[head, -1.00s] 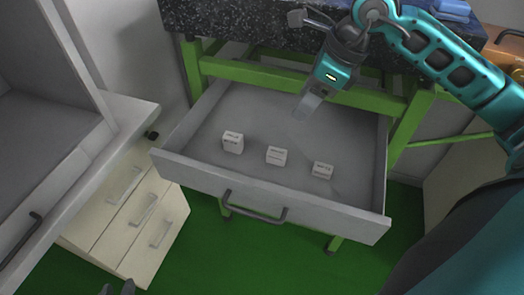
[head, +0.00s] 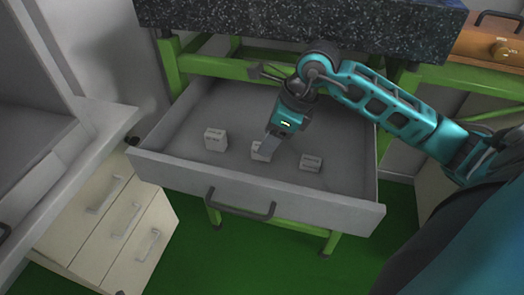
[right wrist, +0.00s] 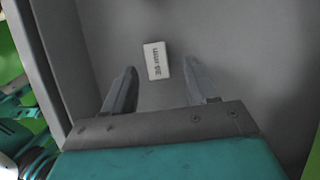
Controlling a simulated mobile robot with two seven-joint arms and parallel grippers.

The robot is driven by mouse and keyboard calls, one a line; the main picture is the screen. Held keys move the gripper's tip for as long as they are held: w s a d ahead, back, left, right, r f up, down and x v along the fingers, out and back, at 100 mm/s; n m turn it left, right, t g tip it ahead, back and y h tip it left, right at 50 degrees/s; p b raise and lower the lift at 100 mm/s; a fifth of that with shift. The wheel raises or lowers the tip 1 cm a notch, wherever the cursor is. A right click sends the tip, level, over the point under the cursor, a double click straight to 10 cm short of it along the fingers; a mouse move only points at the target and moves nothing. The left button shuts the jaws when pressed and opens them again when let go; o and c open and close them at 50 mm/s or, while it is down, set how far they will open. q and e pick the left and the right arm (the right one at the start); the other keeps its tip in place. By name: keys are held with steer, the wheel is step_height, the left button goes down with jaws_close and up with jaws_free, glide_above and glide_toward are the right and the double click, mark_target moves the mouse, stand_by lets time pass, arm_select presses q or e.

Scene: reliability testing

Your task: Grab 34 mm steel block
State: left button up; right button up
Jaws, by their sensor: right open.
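Three small white labelled blocks sit in an open grey drawer (head: 340,182): a left block (head: 215,140), a middle block (head: 257,153) and a right block (head: 311,163). The labels are too small to read in the head view. My right gripper (head: 268,148) points down into the drawer, its fingers partly covering the middle block. In the right wrist view the gripper (right wrist: 160,78) is open and empty. One labelled block (right wrist: 156,61) lies ahead, between the lines of its fingers; its print is not clearly legible. My left gripper is not in view.
The drawer's front wall with its dark handle (head: 240,203) is nearest. A dark speckled worktop (head: 300,27) on a green frame overhangs the back. A cream drawer cabinet (head: 110,215) stands at the left. The drawer floor around the blocks is clear.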

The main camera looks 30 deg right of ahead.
mark_target(254, 155)
steer(key=x, duration=0.3)
steer(key=shift+a+f, duration=0.15)
steer(key=shift+f, duration=0.15)
steer(key=shift+s, duration=0.1)
steer(key=shift+r, duration=0.1)
jaws_close()
